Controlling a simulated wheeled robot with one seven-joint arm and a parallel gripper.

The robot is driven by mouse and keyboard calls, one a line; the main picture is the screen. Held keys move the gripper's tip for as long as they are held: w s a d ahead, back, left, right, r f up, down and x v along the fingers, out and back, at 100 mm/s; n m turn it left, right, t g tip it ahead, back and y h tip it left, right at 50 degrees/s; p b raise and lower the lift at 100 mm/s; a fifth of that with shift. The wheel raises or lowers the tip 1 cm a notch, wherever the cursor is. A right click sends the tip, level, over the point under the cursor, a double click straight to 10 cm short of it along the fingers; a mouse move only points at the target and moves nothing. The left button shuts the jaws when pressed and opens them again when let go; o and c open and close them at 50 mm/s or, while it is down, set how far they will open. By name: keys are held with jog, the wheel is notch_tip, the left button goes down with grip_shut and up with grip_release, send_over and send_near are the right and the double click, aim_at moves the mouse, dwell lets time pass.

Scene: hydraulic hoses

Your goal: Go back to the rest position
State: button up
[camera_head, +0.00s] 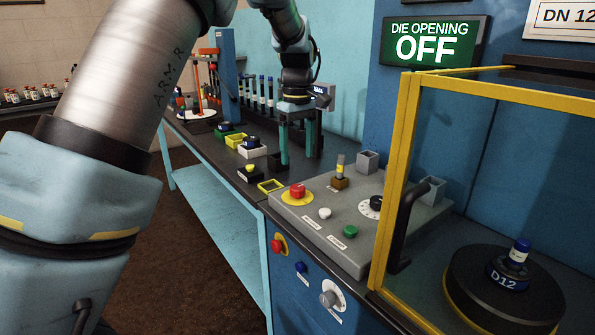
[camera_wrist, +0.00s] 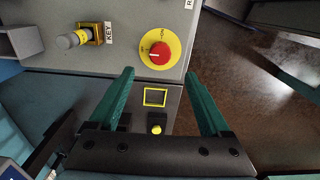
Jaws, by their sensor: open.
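My gripper (camera_head: 284,145) hangs over the bench beside the grey control panel in the head view, fingers pointing down. In the wrist view my gripper (camera_wrist: 160,88) shows two green fingers spread apart with nothing between them. Below and between them are a small yellow-rimmed square (camera_wrist: 155,97) and a yellow button (camera_wrist: 156,129) on the bench. The red knob (camera_wrist: 159,53) on its yellow disc lies just beyond the fingertips on the panel. No contact with anything is visible.
The control panel (camera_head: 325,240) carries a key switch (camera_head: 340,175), buttons and a dial. At right stands a yellow-framed guard (camera_head: 392,190) around a round die labelled D12 (camera_head: 507,281). Trays and a blue post (camera_head: 228,80) stand along the bench. A green sign (camera_head: 431,42) reads "DIE OPENING OFF".

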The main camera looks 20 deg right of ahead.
jog(key=shift+r, duration=0.7)
jog(key=w+a+f+m, duration=0.1)
jog(key=a+f, duration=0.2)
jog(key=a, duration=1.7)
jog(key=s+a+f+m, duration=0.1)
jog(key=s+a+f, duration=0.1)
jog(key=s+a, duration=0.4)
jog(key=s+a+f+m+t, duration=0.1)
jog(key=s+a+f, duration=0.2)
jog(key=a, duration=0.8)
jog(key=s, duration=0.2)
jog(key=shift+s+m+t, duration=0.3)
jog(key=shift+s, duration=0.05)
